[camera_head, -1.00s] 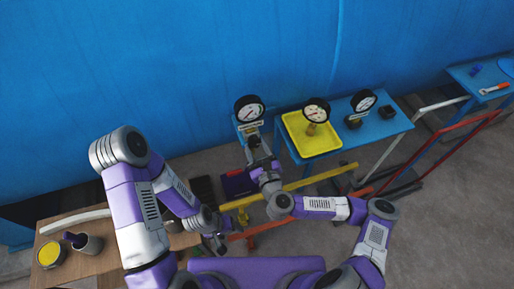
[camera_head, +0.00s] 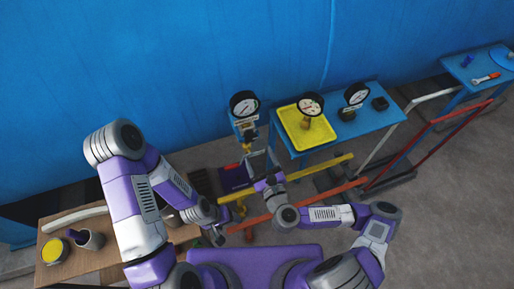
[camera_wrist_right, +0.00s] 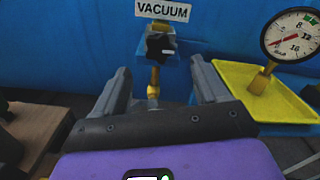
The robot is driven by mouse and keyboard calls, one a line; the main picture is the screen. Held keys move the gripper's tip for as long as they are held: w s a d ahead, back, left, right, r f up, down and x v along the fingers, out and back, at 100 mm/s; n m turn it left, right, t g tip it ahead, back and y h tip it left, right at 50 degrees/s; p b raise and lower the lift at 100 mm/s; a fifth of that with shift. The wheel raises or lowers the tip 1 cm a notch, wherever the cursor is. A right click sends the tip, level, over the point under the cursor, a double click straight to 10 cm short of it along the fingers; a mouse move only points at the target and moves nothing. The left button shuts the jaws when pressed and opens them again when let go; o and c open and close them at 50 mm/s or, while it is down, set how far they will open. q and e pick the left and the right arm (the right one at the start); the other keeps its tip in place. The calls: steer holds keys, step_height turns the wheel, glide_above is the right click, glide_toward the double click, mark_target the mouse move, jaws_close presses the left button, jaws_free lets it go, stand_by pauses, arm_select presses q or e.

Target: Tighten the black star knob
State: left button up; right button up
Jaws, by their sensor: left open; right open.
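The black star knob (camera_wrist_right: 160,45) sits below the VACUUM sign (camera_wrist_right: 163,10) in the right wrist view, above a brass stem (camera_wrist_right: 154,82). My right gripper (camera_wrist_right: 161,75) is open and empty, with the knob ahead of it, between the lines of its two fingers and apart from them. In the head view my right gripper (camera_head: 257,157) is just below the left gauge's (camera_head: 244,104) stand; the knob is too small there to make out surely. My left gripper (camera_head: 220,233) is low, near the wooden table's right edge, away from the knob.
A yellow tray (camera_head: 325,142) with a gauge (camera_head: 310,104) in it stands on a blue table (camera_head: 378,128) to the right. Yellow (camera_head: 325,170) and red (camera_head: 332,190) rails run below. A wooden table (camera_head: 60,222) with cans is at left. A blue wall is behind.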

arm_select(q)
steer(key=shift+r+p, duration=0.4)
steer(key=shift+r, duration=0.3)
arm_select(e)
steer(key=shift+s+d, duration=0.15)
steer(key=shift+s, duration=0.35)
